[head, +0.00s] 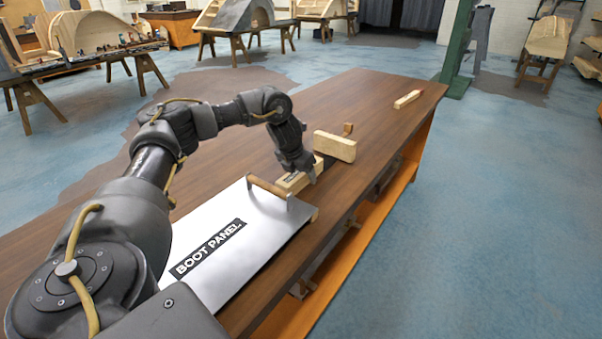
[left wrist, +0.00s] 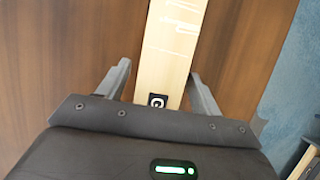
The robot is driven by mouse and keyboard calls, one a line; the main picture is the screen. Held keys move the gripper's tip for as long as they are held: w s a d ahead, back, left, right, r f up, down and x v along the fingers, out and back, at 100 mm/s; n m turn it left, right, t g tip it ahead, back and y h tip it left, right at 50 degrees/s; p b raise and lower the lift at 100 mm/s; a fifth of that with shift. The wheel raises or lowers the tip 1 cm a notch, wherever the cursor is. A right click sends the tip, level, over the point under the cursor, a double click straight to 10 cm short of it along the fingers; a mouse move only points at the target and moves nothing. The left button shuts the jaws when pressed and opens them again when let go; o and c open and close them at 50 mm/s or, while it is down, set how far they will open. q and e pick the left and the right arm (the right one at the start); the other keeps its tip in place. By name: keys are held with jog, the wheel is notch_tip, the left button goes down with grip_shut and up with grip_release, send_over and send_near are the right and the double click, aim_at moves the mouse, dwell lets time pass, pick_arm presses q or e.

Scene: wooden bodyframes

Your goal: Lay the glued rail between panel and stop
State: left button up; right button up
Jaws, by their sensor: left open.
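A pale wooden rail (head: 290,184) with a dark label lies on the bench just beyond the panel. In the left wrist view the rail (left wrist: 174,45) bears whitish streaks and a small black mark. My left gripper (head: 302,173) is low over the rail, pointing down. Its open fingers (left wrist: 160,72) stand on either side of the rail, apart from it. The white boot panel (head: 225,272) lies flat, with a wooden bar along its far edge. A pale wooden block (head: 335,147), perhaps the stop, stands just beyond the rail. My right gripper is not in view.
The brown bench (head: 350,95) has free room to the left and beyond the block. A small pale wooden piece (head: 407,99) lies near its far right corner. A green post (head: 458,50) stands past the far end. Other worktables are far behind.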

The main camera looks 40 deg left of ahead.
aim_at(296, 173)
pick_arm(q)
jog(key=shift+r, duration=0.1)
jog(key=shift+r, duration=0.3)
jog(key=p+v, duration=0.1)
jog(key=v, duration=0.6)
jog(key=p+v, duration=0.1)
jog(key=v, duration=0.3)
jog(key=shift+s+p, duration=0.1)
jog(key=shift+p, duration=0.25)
jog(key=shift+s+r, duration=0.1)
jog(key=shift+r, duration=0.05)
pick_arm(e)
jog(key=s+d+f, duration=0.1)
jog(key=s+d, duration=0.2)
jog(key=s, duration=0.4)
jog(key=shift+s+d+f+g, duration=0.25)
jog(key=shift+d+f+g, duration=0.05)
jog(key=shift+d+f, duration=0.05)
